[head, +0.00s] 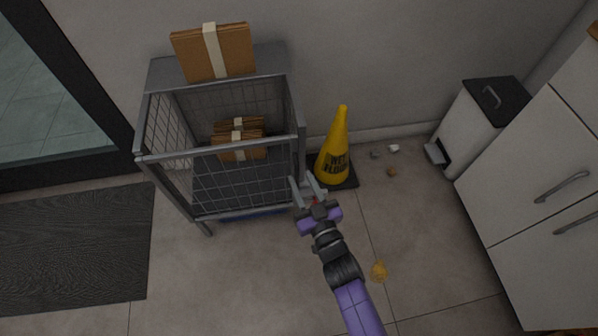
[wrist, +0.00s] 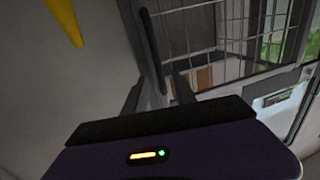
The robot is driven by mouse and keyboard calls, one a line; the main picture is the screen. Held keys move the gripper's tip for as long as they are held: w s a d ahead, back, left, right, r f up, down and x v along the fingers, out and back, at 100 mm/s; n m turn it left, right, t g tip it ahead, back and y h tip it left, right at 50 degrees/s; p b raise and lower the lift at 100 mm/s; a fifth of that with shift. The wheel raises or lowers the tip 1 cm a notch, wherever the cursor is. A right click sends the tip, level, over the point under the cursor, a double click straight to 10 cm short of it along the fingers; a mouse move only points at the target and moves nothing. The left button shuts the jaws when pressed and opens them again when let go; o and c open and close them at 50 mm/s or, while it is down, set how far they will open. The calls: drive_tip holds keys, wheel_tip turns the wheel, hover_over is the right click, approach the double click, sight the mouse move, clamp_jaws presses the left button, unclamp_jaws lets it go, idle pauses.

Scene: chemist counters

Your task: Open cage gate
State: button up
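The cage (head: 240,202) is a grey metal trolley with wire mesh sides, standing against the wall. Its front mesh gate (head: 225,182) spans between the side posts and looks closed. Cardboard boxes (head: 238,140) sit inside it, and another box (head: 213,52) stands on the top at the back. My gripper (head: 308,188) is at the cage's front right corner post. In the wrist view the open fingers (wrist: 158,92) are on either side of a dark upright bar (wrist: 152,50), with the mesh (wrist: 225,35) to the right. I cannot tell whether they touch the bar.
A yellow cone (head: 336,150) stands just right of the cage. Small litter (head: 391,172) lies beyond it, and a yellow scrap (head: 379,271) lies nearer. A white pedal bin (head: 468,125) and white cabinets (head: 540,180) are at right. A dark mat (head: 75,245) lies left; the front floor is clear.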

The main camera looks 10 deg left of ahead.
sight(298, 174)
drive_tip(key=shift+b+x, duration=0.5)
drive_tip(key=shift+x, duration=1.4)
clamp_jaws()
